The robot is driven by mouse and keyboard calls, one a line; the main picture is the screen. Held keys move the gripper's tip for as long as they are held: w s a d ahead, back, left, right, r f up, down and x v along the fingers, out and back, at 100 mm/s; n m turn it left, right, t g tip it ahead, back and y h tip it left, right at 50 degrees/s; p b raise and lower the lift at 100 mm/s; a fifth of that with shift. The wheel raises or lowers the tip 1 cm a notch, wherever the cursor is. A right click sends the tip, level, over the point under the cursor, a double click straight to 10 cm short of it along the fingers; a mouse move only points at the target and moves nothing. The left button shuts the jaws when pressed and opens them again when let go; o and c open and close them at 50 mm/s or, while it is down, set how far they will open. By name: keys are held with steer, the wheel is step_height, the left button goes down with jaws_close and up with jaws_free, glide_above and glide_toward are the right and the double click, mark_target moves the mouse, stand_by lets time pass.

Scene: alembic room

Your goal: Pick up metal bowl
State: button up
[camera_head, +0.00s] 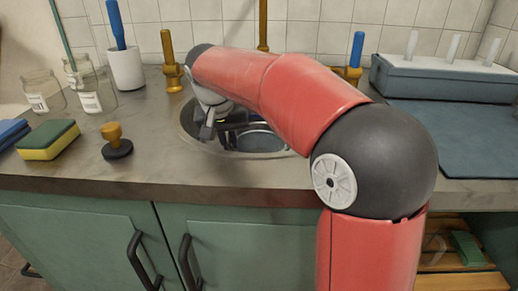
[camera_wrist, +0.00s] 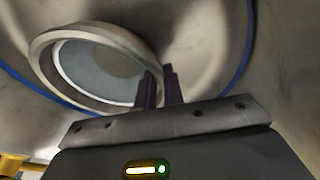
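The metal bowl (camera_head: 262,141) sits down in the round sink, partly hidden by my arm in the head view. In the wrist view, the metal bowl (camera_wrist: 72,48) is close up, its round rim at the upper left. My gripper (camera_wrist: 160,80) has its two dark fingers close together with a narrow gap, at the right end of the bowl's rim. The fingers look closed around the rim, though the contact itself is small and dark. In the head view, my gripper (camera_head: 226,138) reaches into the sink, its fingertips mostly hidden.
The sink (camera_head: 190,128) is set into a grey counter (camera_head: 200,180). Left are a sponge (camera_head: 48,140), a dark stopper with wooden knob (camera_head: 117,143), glass jars (camera_head: 93,93) and a white cup (camera_head: 126,68). Brass taps (camera_head: 172,68) stand behind. A blue-grey box (camera_head: 440,80) is right.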

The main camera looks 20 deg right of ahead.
steer(key=shift+r, duration=0.25)
jaws_close()
